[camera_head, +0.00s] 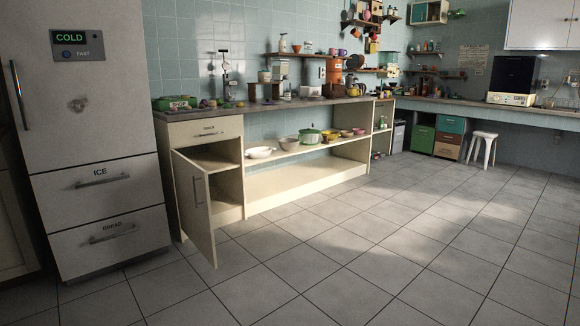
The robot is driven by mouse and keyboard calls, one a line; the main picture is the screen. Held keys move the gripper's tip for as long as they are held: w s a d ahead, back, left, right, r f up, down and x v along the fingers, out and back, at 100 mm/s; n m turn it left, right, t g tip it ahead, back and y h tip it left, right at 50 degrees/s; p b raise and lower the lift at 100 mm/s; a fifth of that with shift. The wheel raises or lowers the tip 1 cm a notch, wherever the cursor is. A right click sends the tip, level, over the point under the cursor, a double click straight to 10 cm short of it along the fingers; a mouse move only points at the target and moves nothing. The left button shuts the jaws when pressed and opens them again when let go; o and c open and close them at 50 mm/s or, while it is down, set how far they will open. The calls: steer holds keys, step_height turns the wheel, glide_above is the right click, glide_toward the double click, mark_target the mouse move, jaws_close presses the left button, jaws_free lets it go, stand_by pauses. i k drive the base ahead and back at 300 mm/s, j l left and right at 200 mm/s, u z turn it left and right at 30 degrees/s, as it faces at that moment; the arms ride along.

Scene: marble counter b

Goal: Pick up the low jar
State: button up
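I cannot tell which item is the low jar; the vessels on the long marble counter (203,111) are too small and far off to make out. A white canister (264,76) stands on the counter. An orange appliance (334,73) and a yellow pot (354,90) stand farther right. On the shelf below the counter sit several bowls and a green lidded pot (309,136). My gripper is not in view.
A fridge (95,135) stands at the left. A cabinet door (194,207) hangs open into the room beside it. A white stool (482,147) stands at the far right. The tiled floor (350,250) in front is clear.

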mark_target(285, 96)
steer(key=i+z, duration=0.1)
steer(key=i, duration=2.5)
steer(key=i+u, duration=0.15)
steer(key=i, duration=0.35)
steer(key=i+l+u, duration=0.1)
steer(key=i, duration=0.45)
steer(key=i+l+u, duration=0.15)
steer(key=i, duration=0.35)
steer(key=i+l+u, duration=0.1)
steer(key=i+l, duration=0.2)
steer(key=i, duration=0.2)
